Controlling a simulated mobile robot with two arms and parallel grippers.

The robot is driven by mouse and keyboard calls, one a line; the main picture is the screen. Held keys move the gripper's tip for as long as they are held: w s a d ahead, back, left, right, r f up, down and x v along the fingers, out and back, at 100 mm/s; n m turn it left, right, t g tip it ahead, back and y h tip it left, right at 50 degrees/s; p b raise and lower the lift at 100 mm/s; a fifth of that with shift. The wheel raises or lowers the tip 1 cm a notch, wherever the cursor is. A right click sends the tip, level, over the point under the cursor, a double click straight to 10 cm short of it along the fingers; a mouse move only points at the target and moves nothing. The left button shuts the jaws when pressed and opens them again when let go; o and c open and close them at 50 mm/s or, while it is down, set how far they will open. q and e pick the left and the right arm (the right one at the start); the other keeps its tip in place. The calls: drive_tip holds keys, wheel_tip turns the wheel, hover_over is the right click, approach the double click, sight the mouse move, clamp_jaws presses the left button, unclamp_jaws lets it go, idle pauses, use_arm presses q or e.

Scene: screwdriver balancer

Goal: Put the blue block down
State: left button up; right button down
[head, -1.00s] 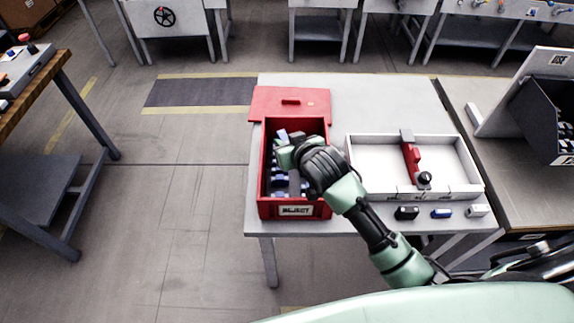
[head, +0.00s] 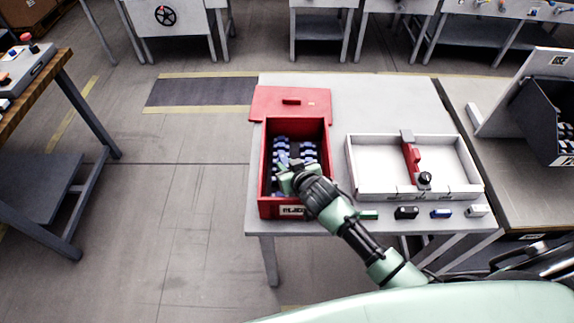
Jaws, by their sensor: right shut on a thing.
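My right gripper (head: 286,178) reaches from the lower right over the near half of the open red bin (head: 328,150). It is shut, pointing left and down. A small pale bluish end (head: 283,159) shows at its fingertips and looks like part of the blue block; the rest is hidden by the gripper. I cannot tell whether the block touches the pieces below. Several blue and dark pieces (head: 296,150) lie in the bin. My left gripper is not in view.
A red lid (head: 290,102) lies behind the bin. A white tray (head: 455,163) with a red-and-black tool (head: 410,155) stands to the right. Green (head: 368,215), black (head: 406,213), blue (head: 441,213) and white (head: 477,210) pieces line the table's front edge.

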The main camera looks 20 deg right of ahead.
drive_tip(key=shift+s+f, duration=0.15)
drive_tip(key=shift+f, duration=0.5)
drive_tip(key=c, duration=1.3)
unclamp_jaws()
drive_tip(key=shift+s+f+b, duration=0.15)
drive_tip(key=shift+f+b, duration=0.1)
drive_tip(key=shift+b, duration=0.05)
drive_tip(key=shift+r+p, duration=0.35)
drive_tip(key=shift+r, duration=0.3)
drive_tip(key=shift+s+r, duration=0.15)
drive_tip(key=shift+s, duration=0.1)
drive_tip(key=v, duration=0.7)
drive_tip(key=b+v, duration=0.1)
drive_tip(key=v, duration=0.3)
drive_tip(key=shift+w+d+r, duration=0.1)
drive_tip(key=shift+w+r, duration=0.05)
drive_tip(key=shift+r, duration=0.35)
